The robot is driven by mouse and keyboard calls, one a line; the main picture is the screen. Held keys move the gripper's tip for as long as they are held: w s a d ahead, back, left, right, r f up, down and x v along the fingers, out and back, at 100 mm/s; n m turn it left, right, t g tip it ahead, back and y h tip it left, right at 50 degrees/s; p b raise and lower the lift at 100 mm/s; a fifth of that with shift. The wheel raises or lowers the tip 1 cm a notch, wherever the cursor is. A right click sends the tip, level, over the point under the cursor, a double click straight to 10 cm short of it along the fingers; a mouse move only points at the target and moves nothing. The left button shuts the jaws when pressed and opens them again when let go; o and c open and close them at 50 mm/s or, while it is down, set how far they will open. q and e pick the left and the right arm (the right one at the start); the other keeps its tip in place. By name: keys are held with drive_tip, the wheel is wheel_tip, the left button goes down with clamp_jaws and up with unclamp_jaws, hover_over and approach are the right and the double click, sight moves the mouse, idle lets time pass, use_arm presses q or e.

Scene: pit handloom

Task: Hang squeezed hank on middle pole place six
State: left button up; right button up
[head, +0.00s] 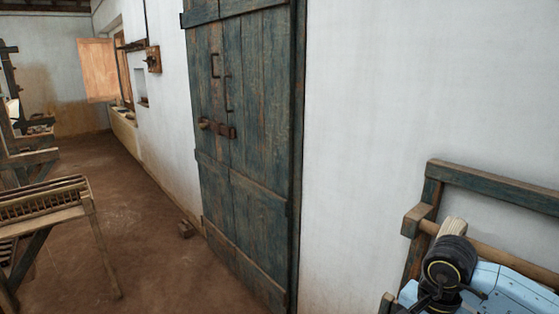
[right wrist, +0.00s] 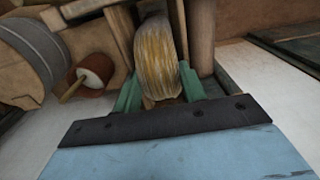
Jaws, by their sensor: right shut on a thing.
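My right gripper (right wrist: 160,88) is shut on a pale cream-yellow hank (right wrist: 157,58), which stands between its two green fingers in the right wrist view. In the head view, the hank's pale end (head: 453,227) shows just above my dark right wrist at the lower right. It appears close to a wooden pole (head: 500,255) on a frame with blue-green rails (head: 490,187). I cannot tell whether the hank touches the pole. The right fingers are hidden behind my wrist in the head view. My left gripper is not in view.
The frame stands by a white wall (head: 380,110). A closed blue-green plank door (head: 245,140) is left of it. A slatted wooden stand (head: 50,215) is at the left; the earth floor (head: 150,245) between is mostly open. A grey round drum (right wrist: 35,55) lies left in the wrist view.

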wheel_tip(320, 180, up, 22)
drive_tip(key=p, duration=1.1)
drive_tip(key=shift+r+p, duration=0.15)
drive_tip(key=shift+p, duration=0.25)
